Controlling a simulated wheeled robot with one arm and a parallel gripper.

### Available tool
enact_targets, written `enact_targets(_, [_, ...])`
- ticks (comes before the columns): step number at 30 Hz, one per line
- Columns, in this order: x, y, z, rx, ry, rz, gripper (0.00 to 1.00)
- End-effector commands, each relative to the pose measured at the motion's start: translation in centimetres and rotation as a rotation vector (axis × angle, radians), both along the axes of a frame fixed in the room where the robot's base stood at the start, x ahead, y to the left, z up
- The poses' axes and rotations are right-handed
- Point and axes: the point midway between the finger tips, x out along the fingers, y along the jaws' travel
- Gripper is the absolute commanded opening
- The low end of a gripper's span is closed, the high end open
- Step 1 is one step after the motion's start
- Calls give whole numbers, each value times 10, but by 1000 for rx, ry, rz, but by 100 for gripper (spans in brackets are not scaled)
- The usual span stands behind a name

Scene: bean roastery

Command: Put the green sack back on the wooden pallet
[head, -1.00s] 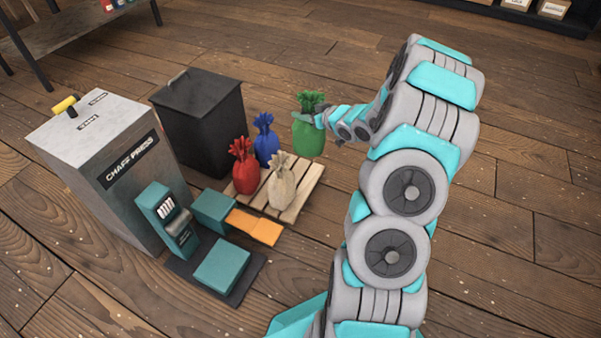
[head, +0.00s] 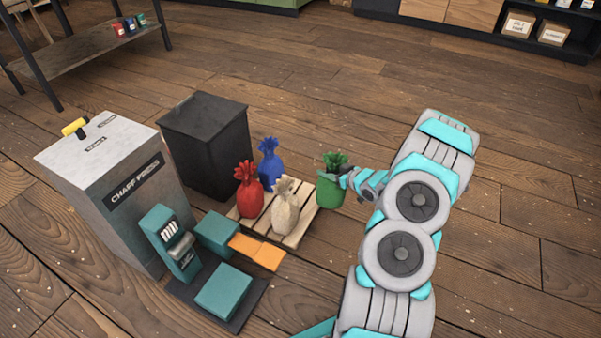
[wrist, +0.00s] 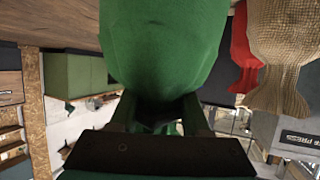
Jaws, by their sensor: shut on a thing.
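The green sack (head: 331,190) is at the right end of the wooden pallet (head: 300,232). I cannot tell whether its base touches the pallet, the floor, or hangs just above. My gripper (head: 346,179) is shut on the sack's gathered neck from the right. In the wrist view the green sack (wrist: 165,45) fills the upper middle, its neck between the fingers (wrist: 160,118). The sack looks roughly upright in the head view.
A red sack (head: 249,192), a blue sack (head: 269,163) and a beige sack (head: 285,208) stand on the pallet's left and middle. A black bin (head: 208,150) and chaff press (head: 115,200) stand left. The floor right is open.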

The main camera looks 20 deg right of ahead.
Motion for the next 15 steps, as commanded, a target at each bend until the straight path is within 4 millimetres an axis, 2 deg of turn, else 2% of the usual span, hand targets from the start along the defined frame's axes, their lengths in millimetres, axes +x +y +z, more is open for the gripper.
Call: enact_targets(15, [76, 49, -8, -2, -3, 2, 0])
